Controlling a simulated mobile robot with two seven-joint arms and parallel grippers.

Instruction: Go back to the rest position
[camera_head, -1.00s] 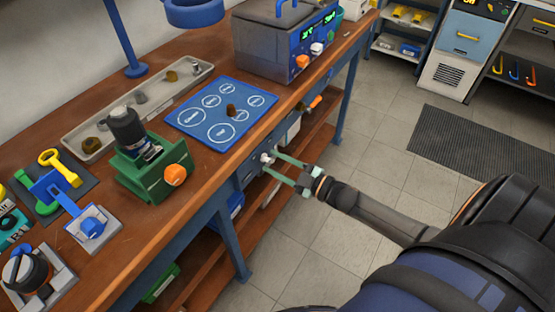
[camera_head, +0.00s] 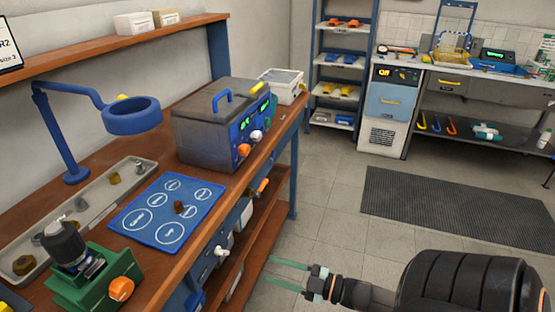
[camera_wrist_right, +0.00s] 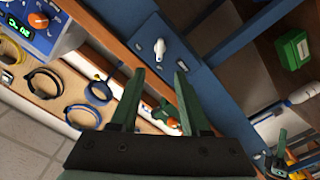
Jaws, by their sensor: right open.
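My right gripper (camera_head: 290,274) is in the lower middle of the head view, in front of the workbench's front edge. Its two green fingers are apart with nothing between them. In the right wrist view the open fingers (camera_wrist_right: 160,95) point toward the bench's blue front, where a white knob (camera_wrist_right: 160,48) shows beyond them. The same white knob (camera_head: 223,251) is left of the gripper in the head view, apart from it. My left gripper is not in view.
The workbench (camera_head: 150,262) holds a blue mat (camera_head: 150,231) with white circles, a grey tank (camera_head: 207,134), a green vise (camera_head: 100,289), a long tray (camera_head: 92,215) and a blue ring lamp (camera_head: 133,117). The floor (camera_head: 320,190) right of the bench is clear around a dark mat (camera_head: 450,212).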

